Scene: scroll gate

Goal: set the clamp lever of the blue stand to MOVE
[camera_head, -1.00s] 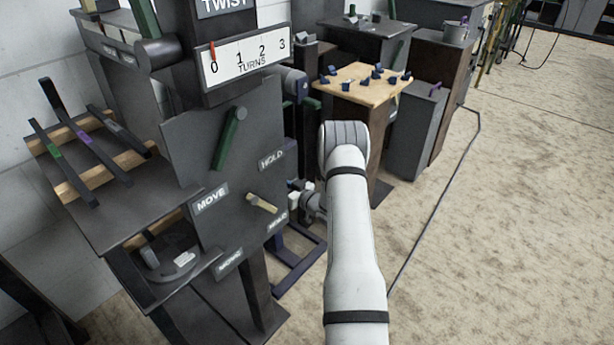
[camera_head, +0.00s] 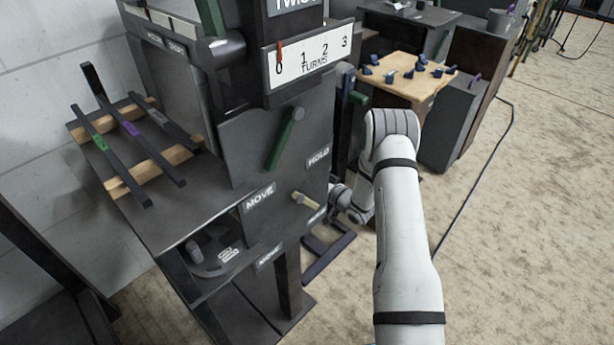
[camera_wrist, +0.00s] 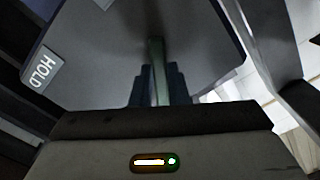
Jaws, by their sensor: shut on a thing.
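In the wrist view, my gripper (camera_wrist: 158,88) is shut on a green lever (camera_wrist: 157,55), one dark finger on each side. The lever stands in front of a dark plate (camera_wrist: 100,50) with a HOLD label (camera_wrist: 43,68) at the left. No MOVE label can be read in this view. In the head view, the blue stand shows as a dark blue foot (camera_head: 328,252) on the floor behind the near grey stand. My gripper and the lever in it are hidden there behind the near panel.
The near grey stand has a panel (camera_head: 245,150) with its own green lever (camera_head: 285,138), a tan lever (camera_head: 306,200), and MOVE (camera_head: 259,198) and HOLD (camera_head: 318,158) labels. A wooden-topped table (camera_head: 410,85) stands behind my arm. Floor at the right is open.

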